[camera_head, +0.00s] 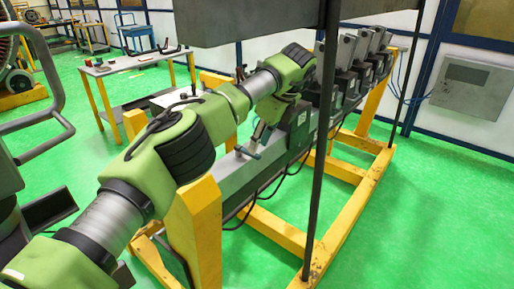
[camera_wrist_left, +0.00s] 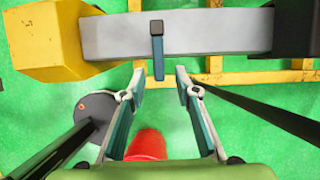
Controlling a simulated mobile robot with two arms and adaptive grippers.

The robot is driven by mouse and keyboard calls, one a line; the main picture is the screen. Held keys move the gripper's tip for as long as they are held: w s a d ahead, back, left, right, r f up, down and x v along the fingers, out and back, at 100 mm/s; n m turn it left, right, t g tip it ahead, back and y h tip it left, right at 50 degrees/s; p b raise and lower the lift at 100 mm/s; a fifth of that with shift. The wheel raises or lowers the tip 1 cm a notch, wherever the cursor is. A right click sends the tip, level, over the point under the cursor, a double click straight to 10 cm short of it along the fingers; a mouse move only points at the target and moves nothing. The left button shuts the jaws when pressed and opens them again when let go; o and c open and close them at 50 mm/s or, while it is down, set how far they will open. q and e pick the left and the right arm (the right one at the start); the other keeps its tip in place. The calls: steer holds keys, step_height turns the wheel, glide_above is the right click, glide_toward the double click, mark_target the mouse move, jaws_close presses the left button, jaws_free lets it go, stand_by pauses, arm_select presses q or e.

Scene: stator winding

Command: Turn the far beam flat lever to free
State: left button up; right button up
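The far beam (camera_wrist_left: 210,32) is a grey bar that runs across the top of the left wrist view. Its flat lever (camera_wrist_left: 158,60) is a teal strip on a dark square pivot (camera_wrist_left: 157,27), pointing down in that picture, across the beam and past its edge. My left gripper (camera_wrist_left: 160,77) is open, with one finger on each side of the lever's free end; contact is not visible. In the head view, my left gripper (camera_head: 263,132) is just above the beam (camera_head: 232,172), close to the teal lever (camera_head: 247,152). My right gripper is not in view.
A yellow post (camera_wrist_left: 45,40) stands at the beam's left end, and a dark block (camera_wrist_left: 296,28) at its right. A dark upright pole (camera_head: 320,140) stands in front of the beam in the head view. A red object (camera_wrist_left: 147,145) shows below between my fingers.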

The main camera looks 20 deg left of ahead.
arm_select(q)
steer(key=v, duration=0.9)
